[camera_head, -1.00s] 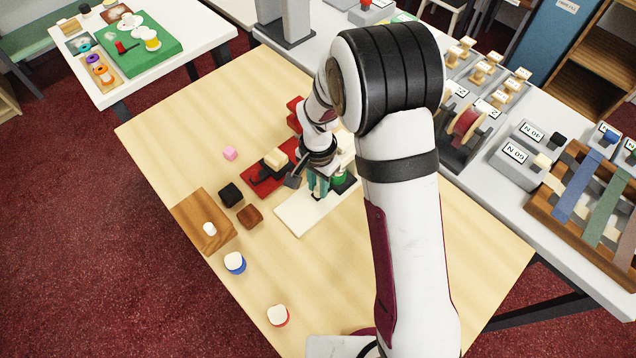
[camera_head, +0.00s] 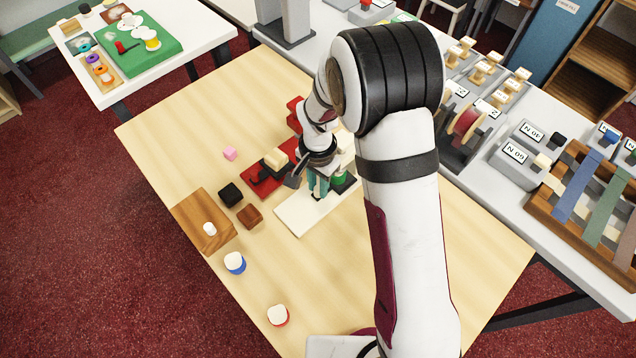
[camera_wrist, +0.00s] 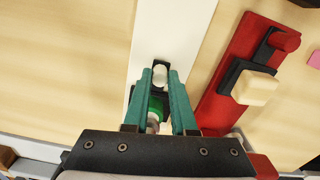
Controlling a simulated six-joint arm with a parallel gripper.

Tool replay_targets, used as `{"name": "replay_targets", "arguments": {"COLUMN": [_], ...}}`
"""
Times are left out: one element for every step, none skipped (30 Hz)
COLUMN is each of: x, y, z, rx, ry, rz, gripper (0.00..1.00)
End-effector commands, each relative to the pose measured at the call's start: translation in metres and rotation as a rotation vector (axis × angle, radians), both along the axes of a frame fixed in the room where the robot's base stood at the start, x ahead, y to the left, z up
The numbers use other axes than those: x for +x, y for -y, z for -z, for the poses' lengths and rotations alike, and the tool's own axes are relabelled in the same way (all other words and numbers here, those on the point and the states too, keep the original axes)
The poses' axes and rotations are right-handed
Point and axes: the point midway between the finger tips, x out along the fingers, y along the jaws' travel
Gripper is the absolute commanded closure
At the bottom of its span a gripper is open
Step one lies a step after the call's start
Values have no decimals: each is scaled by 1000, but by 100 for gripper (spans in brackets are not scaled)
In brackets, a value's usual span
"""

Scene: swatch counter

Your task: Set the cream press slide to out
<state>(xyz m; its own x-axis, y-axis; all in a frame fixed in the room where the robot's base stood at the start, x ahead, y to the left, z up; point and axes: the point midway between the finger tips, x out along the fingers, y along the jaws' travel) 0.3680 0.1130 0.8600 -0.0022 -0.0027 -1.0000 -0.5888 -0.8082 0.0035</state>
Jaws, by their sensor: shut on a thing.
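The cream press (camera_head: 291,215) is a long cream base on the wooden table. It also shows in the wrist view (camera_wrist: 178,28), with a black slide part (camera_wrist: 160,63) and a green part (camera_wrist: 155,106) on it. My gripper (camera_wrist: 164,78) has its teal fingers on either side of a small whitish knob (camera_wrist: 160,74) on the black part and is shut on it. In the head view my gripper (camera_head: 318,192) is low over the cream base, and my arm hides part of the press. The slide's exact position is hard to tell.
A red press (camera_head: 264,181) with a cream block (camera_wrist: 254,88) stands close beside the cream base. A black block (camera_head: 230,194), a brown block (camera_head: 250,216) and a wooden board (camera_head: 192,228) lie to the left.

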Motion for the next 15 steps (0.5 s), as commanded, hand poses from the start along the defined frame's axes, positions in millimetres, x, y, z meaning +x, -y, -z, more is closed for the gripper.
{"name": "replay_targets", "arguments": {"x": [0, 0, 0, 0, -2, -5, -8, -13, -20, -25, -30, -36, -41, -44, -49], "y": [0, 0, 0, -1, -2, -6, -10, -14, -21, -26, -31, -38, -42, -46, -51], "z": [-1, -1, -1, -1, -1, -1, -1, -1, -1, -1, -1, -1, -1, -1, -1], "rx": [1, 0, 1, 1, 1, 1, 0, 1, 0, 0, 0, 0, 0, 0, 0], "ry": [1, 1, 1, 1, 1, 1, 0, -1, 0, 1, 1, 1, 1, 1, 1], "rz": [1, 1, 1, 0, -1, -2, -2, -4, -6, -6, -7, -6, -5, -6, -4], "gripper": [100, 100, 100, 100, 100, 100, 100, 100, 100, 100, 100, 100, 100, 100, 100]}}
